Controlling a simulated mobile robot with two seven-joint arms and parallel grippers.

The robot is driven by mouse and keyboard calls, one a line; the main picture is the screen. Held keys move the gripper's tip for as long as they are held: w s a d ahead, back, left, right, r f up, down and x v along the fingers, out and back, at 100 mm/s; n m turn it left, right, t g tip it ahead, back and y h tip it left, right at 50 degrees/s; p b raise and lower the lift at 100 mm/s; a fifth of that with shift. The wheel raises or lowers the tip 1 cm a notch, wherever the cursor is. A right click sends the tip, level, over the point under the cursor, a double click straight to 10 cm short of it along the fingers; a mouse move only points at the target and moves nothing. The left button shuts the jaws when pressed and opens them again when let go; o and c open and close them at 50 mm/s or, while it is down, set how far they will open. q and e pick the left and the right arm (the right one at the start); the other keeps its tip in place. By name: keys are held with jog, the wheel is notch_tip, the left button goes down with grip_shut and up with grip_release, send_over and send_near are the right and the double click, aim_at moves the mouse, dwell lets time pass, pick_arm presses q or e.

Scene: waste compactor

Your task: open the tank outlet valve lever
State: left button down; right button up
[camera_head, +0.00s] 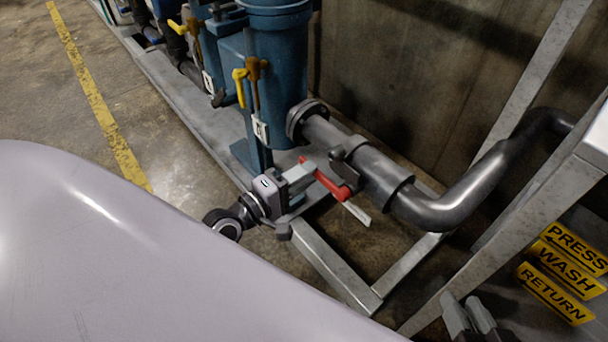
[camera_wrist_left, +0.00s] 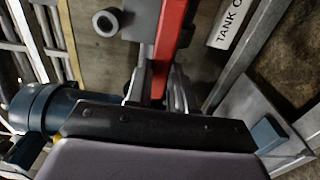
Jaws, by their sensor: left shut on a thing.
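The red valve lever (camera_head: 324,180) sits beside the grey pipe (camera_head: 376,175) at the tank's lower outlet. My left gripper (camera_head: 303,176) is shut on the red lever near its end. In the left wrist view the red lever (camera_wrist_left: 170,40) runs down to the fingers, which are partly hidden behind the gripper body. A white tag (camera_wrist_left: 234,22) beginning "TANK" is beside the lever. My right gripper (camera_head: 468,315) shows only its dark fingers at the bottom edge, away from the lever, and its opening is unclear.
The blue tank (camera_head: 278,75) stands behind the lever, with yellow valve handles (camera_head: 240,88) to its left. A grey metal frame (camera_head: 345,270) surrounds the pipe. Yellow PRESS, WASH and RETURN labels (camera_head: 555,292) are at lower right. Open floor (camera_head: 110,65) lies at left.

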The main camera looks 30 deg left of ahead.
pick_arm(q)
jog(key=shift+f, duration=0.15)
jog(key=c, duration=1)
grip_release()
jog(key=shift+o, duration=0.2)
jog(key=p+v, duration=0.1)
jog(key=v, duration=0.6)
pick_arm(e)
jog(key=shift+s+d+r+h, duration=0.15)
jog(key=shift+d+h, duration=0.15)
jog(key=shift+d, duration=0.2)
